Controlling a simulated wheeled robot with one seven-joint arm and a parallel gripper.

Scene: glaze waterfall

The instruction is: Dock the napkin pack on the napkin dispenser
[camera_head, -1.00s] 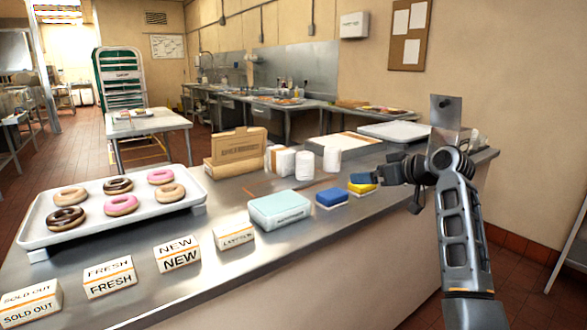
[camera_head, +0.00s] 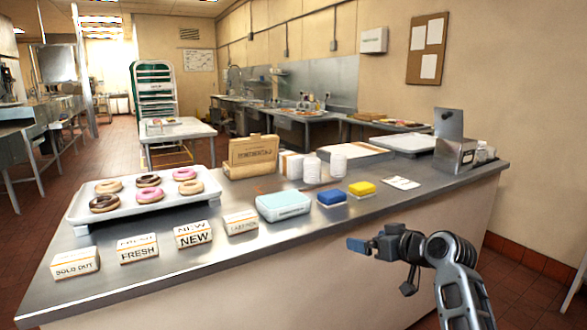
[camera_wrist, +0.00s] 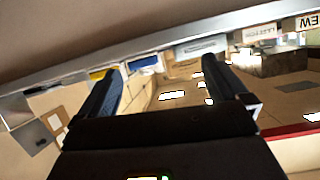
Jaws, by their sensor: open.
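The napkin dispenser looks to be the metal box (camera_head: 457,155) with a tall upright plate at the right end of the counter. A flat white packet with dark print (camera_head: 401,182) lies on the counter left of it, and I take it for the napkin pack. My gripper (camera_head: 358,245) is in front of the counter's front edge, apart from both. In the wrist view my gripper's two dark fingers (camera_wrist: 160,85) are spread with nothing held between them. A grey plate, likely the dispenser's (camera_wrist: 14,108), shows at the far left there.
A yellow sponge (camera_head: 362,188), a blue sponge (camera_head: 331,197) and a light blue box (camera_head: 284,205) stand left of the packet. Sign blocks (camera_head: 193,234) and a donut tray (camera_head: 85,212) are farther left. White cups (camera_head: 338,168) and a white tray (camera_head: 405,144) stand behind.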

